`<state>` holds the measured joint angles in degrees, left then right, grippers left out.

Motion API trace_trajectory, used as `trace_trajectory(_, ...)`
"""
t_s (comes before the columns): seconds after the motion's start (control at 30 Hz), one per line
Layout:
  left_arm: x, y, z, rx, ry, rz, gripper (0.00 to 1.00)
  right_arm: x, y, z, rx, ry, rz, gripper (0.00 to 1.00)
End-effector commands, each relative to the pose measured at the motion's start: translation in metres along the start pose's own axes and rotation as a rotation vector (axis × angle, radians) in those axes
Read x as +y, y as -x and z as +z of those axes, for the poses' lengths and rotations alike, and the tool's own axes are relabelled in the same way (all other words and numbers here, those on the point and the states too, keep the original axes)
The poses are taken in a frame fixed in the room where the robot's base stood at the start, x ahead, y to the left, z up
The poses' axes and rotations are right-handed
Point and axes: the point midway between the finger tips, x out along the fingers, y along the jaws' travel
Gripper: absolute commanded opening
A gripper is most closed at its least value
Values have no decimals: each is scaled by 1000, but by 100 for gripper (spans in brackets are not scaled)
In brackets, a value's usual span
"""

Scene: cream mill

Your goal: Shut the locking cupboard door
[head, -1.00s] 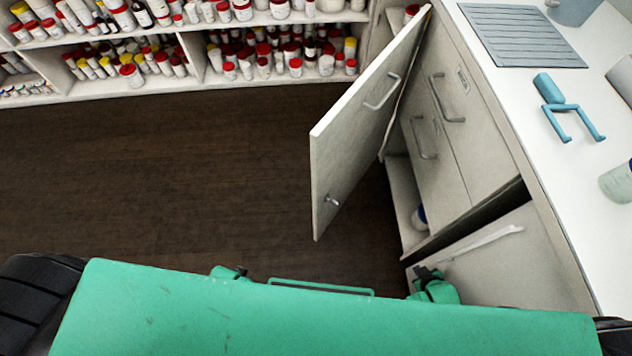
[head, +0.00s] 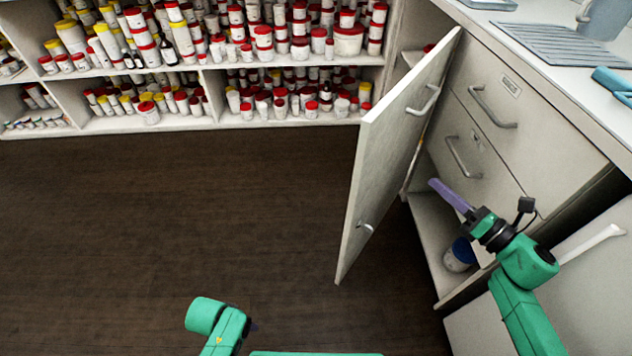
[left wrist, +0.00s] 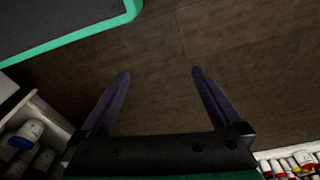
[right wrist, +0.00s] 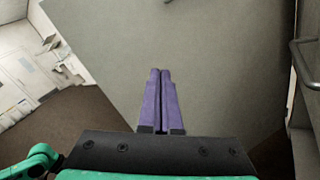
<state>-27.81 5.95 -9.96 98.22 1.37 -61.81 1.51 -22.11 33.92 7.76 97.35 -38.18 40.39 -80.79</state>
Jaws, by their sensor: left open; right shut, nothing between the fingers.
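The cupboard door (head: 392,150) is a pale grey panel standing wide open, hinged at the cupboard's far side, with a bar handle (head: 424,103) near its top and a small lever (head: 364,226) lower down. My right gripper (head: 434,184) is shut and empty, beside the cupboard opening on the door's right side. In the right wrist view its purple fingers (right wrist: 161,75) point toward the grey door panel (right wrist: 210,60); I cannot tell if they touch it.
The cupboard (head: 432,235) has an open lower shelf holding a blue-lidded tub (head: 460,255). Drawers (head: 500,105) with bar handles adjoin it under a white counter (head: 570,85). Shelves of jars (head: 230,125) line the back. The dark floor (head: 170,220) left of the door is clear.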

Motion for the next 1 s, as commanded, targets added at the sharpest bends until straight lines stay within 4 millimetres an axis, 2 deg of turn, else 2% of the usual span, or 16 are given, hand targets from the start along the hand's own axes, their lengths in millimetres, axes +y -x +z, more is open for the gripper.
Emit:
trace_trajectory(0.03, 1, -12, 0, 1, 1, 2, 100, 15, -1, -9, 38, 157, 94, 0)
trace_trajectory(0.1, 2, -13, -1, -1, 3, 5, 100, 41, 1, -15, 84, 358, 219, 0)
trace_trajectory(0.2, 2, -9, -2, -4, 5, 7, 100, 61, 3, -18, 114, 502, 314, 0)
trace_trajectory(0.37, 2, -7, -2, -5, 5, 6, 100, 69, -11, -18, 113, 514, 324, 0)
trace_trajectory(0.7, 1, -13, 1, -6, 7, 3, 100, 86, -75, -29, 111, 508, 319, 0)
trace_trajectory(0.83, 0, -16, 4, -10, 7, 2, 100, 90, -88, -33, 112, 506, 318, 0)
trace_trajectory(1.0, 1, -17, 4, -10, 7, 2, 100, 90, -90, -34, 113, 505, 317, 0)
